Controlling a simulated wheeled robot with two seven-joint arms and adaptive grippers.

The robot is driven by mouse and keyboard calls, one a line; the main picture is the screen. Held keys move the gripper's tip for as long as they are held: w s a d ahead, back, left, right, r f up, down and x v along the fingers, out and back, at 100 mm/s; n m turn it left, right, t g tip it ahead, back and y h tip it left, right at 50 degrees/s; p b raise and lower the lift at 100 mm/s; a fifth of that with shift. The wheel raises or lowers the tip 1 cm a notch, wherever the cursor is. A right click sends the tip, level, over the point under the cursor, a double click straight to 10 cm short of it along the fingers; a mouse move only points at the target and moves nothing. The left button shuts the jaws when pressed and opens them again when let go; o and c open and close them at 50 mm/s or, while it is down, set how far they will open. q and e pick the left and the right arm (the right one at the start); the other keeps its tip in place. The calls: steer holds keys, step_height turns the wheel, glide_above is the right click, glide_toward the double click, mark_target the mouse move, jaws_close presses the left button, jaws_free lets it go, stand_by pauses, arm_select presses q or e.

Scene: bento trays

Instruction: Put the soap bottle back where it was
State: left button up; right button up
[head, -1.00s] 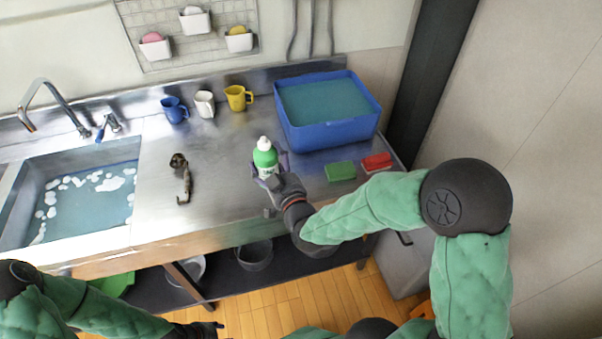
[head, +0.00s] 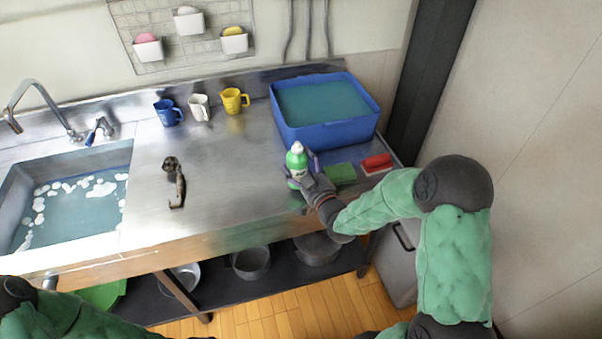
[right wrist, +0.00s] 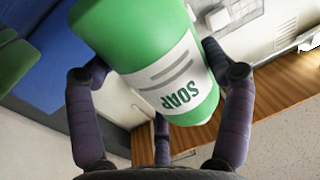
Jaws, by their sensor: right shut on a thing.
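The green soap bottle (head: 296,163) with a white cap is in my right gripper (head: 303,178), near the front right of the steel counter. In the right wrist view the bottle (right wrist: 150,50) fills the upper middle, its white SOAP label facing the camera. The purple fingers of my right gripper (right wrist: 160,100) are closed around it. In the head view the bottle looks nearly upright; I cannot tell whether its base touches the counter. My left gripper is out of view; only part of my left arm shows at the bottom left.
A blue tub of water (head: 330,132) stands behind the bottle. A green sponge (head: 341,173) and a red brush (head: 377,162) lie just right of it. Blue (head: 168,113), white (head: 200,107) and yellow (head: 235,101) mugs stand at the back. A dark utensil (head: 176,185) lies near the sink (head: 70,200). Mid-counter is clear.

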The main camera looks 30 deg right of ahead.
steer(key=shift+a+f+b, duration=0.1)
steer(key=shift+f+b, duration=0.25)
steer(key=shift+f, duration=0.85)
steer(key=shift+f, duration=0.15)
steer(key=o, duration=1.3)
steer(key=shift+s, duration=0.3)
steer(key=s, duration=0.3)
steer(key=s+p, duration=0.1)
steer(key=s, duration=0.3)
steer(key=s+a+p, duration=0.1)
steer(key=s, duration=0.3)
steer(key=shift+s, duration=0.25)
